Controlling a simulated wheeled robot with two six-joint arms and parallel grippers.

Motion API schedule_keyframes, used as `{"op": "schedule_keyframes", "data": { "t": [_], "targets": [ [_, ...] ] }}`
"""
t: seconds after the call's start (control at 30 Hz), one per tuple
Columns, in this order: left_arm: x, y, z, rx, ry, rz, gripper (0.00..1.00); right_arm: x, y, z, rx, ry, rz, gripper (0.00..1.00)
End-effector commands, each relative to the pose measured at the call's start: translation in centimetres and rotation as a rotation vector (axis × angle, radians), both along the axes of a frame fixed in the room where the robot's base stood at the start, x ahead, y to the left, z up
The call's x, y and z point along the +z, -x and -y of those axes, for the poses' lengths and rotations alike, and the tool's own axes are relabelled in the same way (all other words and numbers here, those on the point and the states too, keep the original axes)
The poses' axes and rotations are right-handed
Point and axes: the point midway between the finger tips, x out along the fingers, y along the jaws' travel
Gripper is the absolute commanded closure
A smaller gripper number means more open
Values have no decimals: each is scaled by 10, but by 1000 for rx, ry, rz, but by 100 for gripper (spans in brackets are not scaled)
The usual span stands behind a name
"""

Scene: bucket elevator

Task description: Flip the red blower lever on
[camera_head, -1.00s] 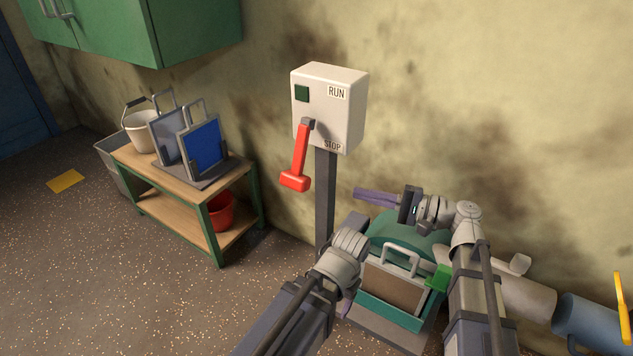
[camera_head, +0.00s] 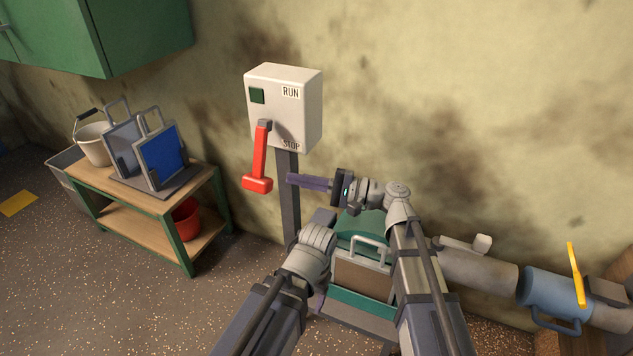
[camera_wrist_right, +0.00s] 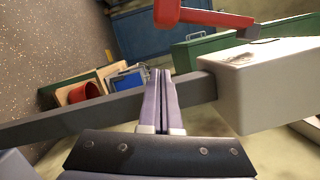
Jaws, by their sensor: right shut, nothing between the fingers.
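The red blower lever (camera_head: 260,158) hangs down from the front of a pale control box (camera_head: 284,108) marked RUN at the top and STOP at the bottom. The box stands on a dark post (camera_head: 288,198). My right gripper (camera_head: 290,179) is shut and empty, its fingers pointing left near the post, just right of the lever's red handle and apart from it. In the right wrist view, the shut fingers (camera_wrist_right: 164,76) point toward the post, with the red lever (camera_wrist_right: 200,17) above them. My left arm enters from the bottom; its fingers are mostly hidden.
A green machine (camera_head: 362,228) with a handled panel stands below my arms. A pipe with a yellow lever (camera_head: 575,272) runs at the right. A wooden-topped bench (camera_head: 205,176) holds framed screens and a bucket (camera_head: 93,145). The air left of the red lever is free.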

Motion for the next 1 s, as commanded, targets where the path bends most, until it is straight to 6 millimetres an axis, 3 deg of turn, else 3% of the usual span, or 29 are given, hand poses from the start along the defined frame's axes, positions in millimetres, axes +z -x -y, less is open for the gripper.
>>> {"op": "schedule_keyframes", "data": {
  "t": [0.17,0.43,1.0],
  "targets": [
    [6,0,0,1,0,0,32,6,2,-31,2,0,0,100],
    [15,0,0,1,2,-1,32,15,29,-39,1,0,1,100],
    [16,0,1,1,2,-1,32,16,30,-40,0,-3,-7,100]
  ]
}}
